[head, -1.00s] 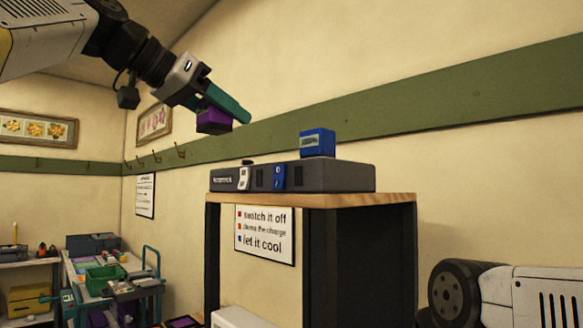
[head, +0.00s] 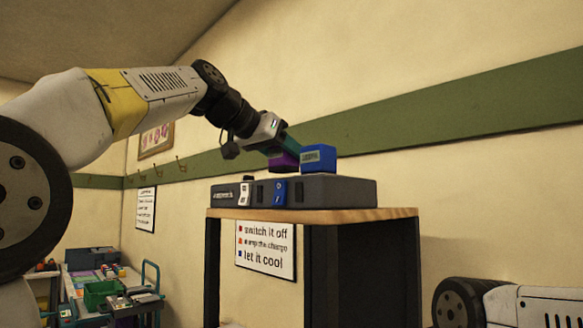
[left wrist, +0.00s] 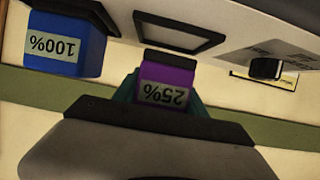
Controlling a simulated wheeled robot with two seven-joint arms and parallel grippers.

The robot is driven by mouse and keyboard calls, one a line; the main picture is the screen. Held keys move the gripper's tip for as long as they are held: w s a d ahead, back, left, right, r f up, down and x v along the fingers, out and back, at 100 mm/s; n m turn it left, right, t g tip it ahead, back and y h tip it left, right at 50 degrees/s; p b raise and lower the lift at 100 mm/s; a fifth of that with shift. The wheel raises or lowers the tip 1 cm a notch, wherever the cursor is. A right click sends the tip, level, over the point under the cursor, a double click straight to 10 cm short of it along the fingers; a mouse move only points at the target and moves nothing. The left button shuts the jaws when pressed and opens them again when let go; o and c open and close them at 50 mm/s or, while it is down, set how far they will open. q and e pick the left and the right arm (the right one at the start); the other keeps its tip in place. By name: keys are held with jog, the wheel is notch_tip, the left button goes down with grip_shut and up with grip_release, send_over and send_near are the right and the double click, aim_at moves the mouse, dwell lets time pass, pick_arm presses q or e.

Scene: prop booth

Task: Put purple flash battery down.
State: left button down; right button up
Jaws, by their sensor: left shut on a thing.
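My left gripper (head: 286,150) is shut on the purple flash battery (head: 283,162), just above the grey charger (head: 340,191) and left of the blue battery (head: 318,158). In the left wrist view, which is upside down, the purple battery (left wrist: 166,80) is labelled 25% and sits between the teal fingers. Its dark end is close to an empty black-framed bay (left wrist: 205,42); I cannot tell whether they touch. The blue battery (left wrist: 64,45), labelled 100%, stands in another bay. My right gripper is out of view.
A cart with a green bin (head: 102,294) is at lower left.

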pick_arm(q)
jog(key=shift+s+a+f, duration=0.1)
jog(key=shift+s+f, duration=0.05)
jog(key=shift+f, duration=0.75)
jog(key=c, duration=0.6)
grip_release()
jog(key=shift+f, duration=0.2)
jog(key=shift+c, duration=0.2)
jog(key=shift+r, duration=0.2)
jog(key=v, duration=1.2)
jog(key=shift+f, duration=0.15)
